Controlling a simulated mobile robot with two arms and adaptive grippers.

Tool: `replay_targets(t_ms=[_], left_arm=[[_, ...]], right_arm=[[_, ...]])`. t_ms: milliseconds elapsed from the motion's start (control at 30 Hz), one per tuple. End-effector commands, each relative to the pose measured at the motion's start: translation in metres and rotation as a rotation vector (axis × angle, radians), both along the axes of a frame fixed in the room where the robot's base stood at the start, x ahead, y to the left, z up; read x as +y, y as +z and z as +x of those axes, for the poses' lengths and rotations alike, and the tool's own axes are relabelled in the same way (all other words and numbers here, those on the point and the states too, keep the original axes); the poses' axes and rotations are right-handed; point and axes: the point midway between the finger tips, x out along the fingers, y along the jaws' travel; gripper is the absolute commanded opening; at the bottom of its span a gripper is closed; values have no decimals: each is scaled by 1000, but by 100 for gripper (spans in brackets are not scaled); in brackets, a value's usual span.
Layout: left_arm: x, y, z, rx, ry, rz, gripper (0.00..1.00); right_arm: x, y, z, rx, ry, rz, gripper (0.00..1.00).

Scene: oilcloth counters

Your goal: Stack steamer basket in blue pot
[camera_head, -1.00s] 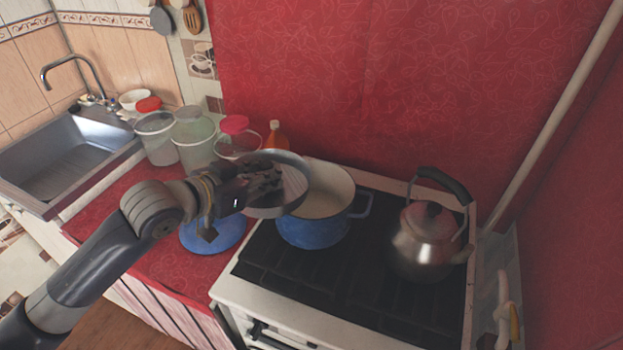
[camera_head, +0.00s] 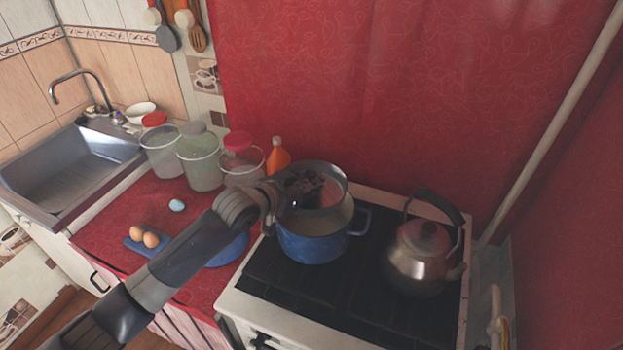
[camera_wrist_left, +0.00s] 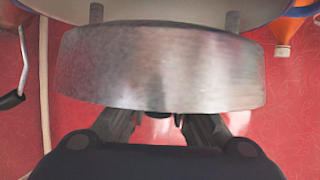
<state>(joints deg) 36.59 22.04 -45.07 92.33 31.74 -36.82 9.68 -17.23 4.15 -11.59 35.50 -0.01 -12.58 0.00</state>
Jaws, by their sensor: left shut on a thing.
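The steamer basket (camera_head: 341,181) is a round grey metal vessel, held tilted over the back of the pot's opening in the head view. The blue pot (camera_head: 312,249) stands on the stove with its pale mouth open and partly covered by the basket. My left gripper (camera_head: 303,187) is shut on the basket's near side; dark fingers partly hide the basket's inside. In the left wrist view, the basket's metal wall (camera_wrist_left: 160,68) fills the middle, just beyond my left gripper (camera_wrist_left: 165,122). I cannot tell whether the basket touches the pot. My right gripper is not in view.
A metal kettle (camera_head: 424,257) stands right of the pot on the black stove top (camera_head: 345,290). Jars (camera_head: 201,160) and an orange bottle (camera_head: 278,157) stand behind and left. A blue lid (camera_head: 230,250) and a blue tray with eggs (camera_head: 151,240) lie on the red counter.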

Motion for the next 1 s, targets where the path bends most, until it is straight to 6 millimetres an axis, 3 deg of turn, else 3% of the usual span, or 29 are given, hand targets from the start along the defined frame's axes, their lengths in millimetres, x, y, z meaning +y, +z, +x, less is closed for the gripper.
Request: replay_targets(t_ms=[733, 767, 867, 1000], left_arm=[[-1, -12, 0, -3, -1, -1, 0], [0, -13, 0, -1, -1, 0, 19], [0, -13, 0, -1, -1, 0, 41], [0, -12, 0, -1, -1, 0, 41]], right_arm=[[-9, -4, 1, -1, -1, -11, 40], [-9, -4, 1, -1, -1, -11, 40], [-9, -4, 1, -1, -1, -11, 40], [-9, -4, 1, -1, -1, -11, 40]])
